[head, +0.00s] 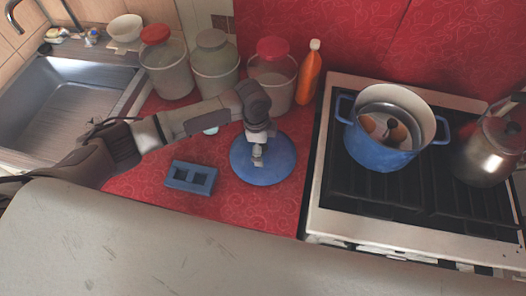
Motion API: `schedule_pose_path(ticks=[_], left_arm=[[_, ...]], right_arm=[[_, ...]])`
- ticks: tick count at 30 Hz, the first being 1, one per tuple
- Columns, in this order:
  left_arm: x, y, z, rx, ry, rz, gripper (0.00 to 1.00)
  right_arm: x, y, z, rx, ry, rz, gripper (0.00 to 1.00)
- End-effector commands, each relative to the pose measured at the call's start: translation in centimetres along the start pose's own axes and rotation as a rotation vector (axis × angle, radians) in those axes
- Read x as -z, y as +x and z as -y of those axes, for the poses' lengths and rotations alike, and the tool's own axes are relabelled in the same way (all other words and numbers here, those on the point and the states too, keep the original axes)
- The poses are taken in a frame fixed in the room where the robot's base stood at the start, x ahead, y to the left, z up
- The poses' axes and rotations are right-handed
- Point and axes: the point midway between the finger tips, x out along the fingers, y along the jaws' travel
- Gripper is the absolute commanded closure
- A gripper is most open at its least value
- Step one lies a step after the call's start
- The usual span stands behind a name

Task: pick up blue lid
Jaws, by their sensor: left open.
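The blue lid (277,172) is a round, dark-rimmed disc lying on the red patterned counter, left of the stove. My left gripper (258,161) reaches down over the middle of the lid and hides its centre. The gripper is open, at or just above the lid's centre; whether its fingers touch the lid or a knob cannot be told. A blue pot (380,155) without a cover stands on the stove, with a smaller metal pan and brown round items inside. My right gripper is not in view.
Lidded jars (167,70) and an orange bottle (309,75) line the back. A metal kettle (489,153) stands on the stove (319,208). A sink (65,105) is at left.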

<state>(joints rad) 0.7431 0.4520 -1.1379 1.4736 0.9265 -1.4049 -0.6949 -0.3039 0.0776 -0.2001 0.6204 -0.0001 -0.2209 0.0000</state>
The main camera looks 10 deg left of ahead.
Motion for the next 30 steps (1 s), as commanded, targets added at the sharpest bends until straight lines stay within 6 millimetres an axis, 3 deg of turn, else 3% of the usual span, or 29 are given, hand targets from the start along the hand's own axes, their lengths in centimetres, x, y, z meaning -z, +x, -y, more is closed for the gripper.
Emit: schedule_pose_path(ticks=[3, 21, 30], left_arm=[[0.0, -0.01, 0.0, 0.0, 0.0, 0.0, 0.02], [-0.08, 0.06, -0.06, -0.002, -0.001, 0.002, 1.0], [-0.09, -0.09, -0.12, -0.004, -0.001, 0.003, 1.0]], right_arm=[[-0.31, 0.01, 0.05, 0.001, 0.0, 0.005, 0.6], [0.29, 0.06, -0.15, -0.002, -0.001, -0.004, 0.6], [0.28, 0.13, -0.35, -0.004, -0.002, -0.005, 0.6]])
